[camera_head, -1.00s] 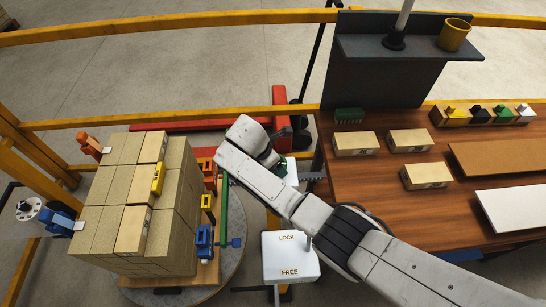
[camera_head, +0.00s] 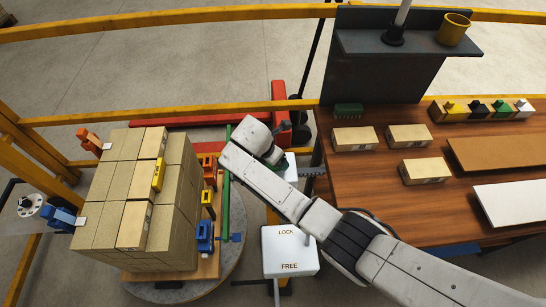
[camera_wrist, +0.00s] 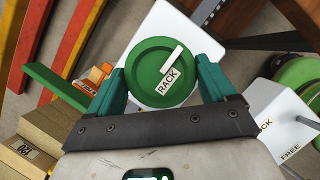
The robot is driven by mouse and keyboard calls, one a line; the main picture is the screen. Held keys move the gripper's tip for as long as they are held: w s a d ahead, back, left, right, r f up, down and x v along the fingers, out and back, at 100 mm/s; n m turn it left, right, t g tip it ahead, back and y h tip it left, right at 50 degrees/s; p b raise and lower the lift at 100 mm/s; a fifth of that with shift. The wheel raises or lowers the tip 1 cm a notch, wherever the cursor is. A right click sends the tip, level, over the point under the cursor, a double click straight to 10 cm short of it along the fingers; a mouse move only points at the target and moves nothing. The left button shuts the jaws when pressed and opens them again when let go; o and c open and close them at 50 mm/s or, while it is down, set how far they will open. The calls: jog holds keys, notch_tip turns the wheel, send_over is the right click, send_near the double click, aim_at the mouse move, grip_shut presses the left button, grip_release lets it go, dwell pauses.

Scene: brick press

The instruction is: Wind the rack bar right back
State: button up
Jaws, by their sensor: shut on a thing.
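The green round RACK knob (camera_wrist: 150,75) sits on a white housing (camera_wrist: 165,32) in the wrist view. It has a white stripe and a RACK label. My gripper (camera_wrist: 160,80) is shut on it, with one teal finger against each side. In the head view my gripper (camera_head: 280,162) is mostly hidden behind my wrist. A short piece of dark toothed bar (camera_head: 313,172), which looks like the rack bar, shows between the housing and the wooden table. A long green bar (camera_head: 225,205) stands apart, to the right of the brick stack (camera_head: 120,210).
A white LOCK/FREE box (camera_head: 290,254) with a lever stands just below my forearm. Orange (camera_head: 208,165) and blue (camera_head: 204,236) clamps sit between stack and green bar. The wooden table (camera_head: 380,210) at right carries several blocks and boards.

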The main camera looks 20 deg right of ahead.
jog(key=o, duration=0.9)
jog(key=shift+c, duration=0.2)
jog(key=b+v, duration=0.1)
jog(key=v, duration=0.9)
jog(key=shift+a+r, duration=0.3)
jog(key=shift+r, duration=0.05)
jog(key=shift+s, duration=0.1)
jog(key=s+d+f+m+y+b, duration=0.1)
jog(key=s+f+m+y, duration=0.1)
jog(key=s+f+m, duration=0.45)
jog(key=s+d+f+m+y+b, duration=0.1)
jog(key=s+f+m, duration=0.25)
jog(key=s, duration=0.55)
jog(key=s+d+m, duration=0.3)
jog(key=s+m, duration=0.1)
jog(key=s, duration=0.3)
jog(key=s+d+m+b, duration=0.1)
jog(key=s+d+m, duration=0.2)
jog(key=s+m, duration=0.2)
jog(key=s+d+m+g+b, duration=0.1)
jog(key=s+d+m, duration=0.3)
jog(key=s, duration=0.4)
jog(key=shift+s+f+m+y, duration=0.15)
jog(key=shift+s+m+y, duration=0.2)
jog(key=shift+m, duration=0.35)
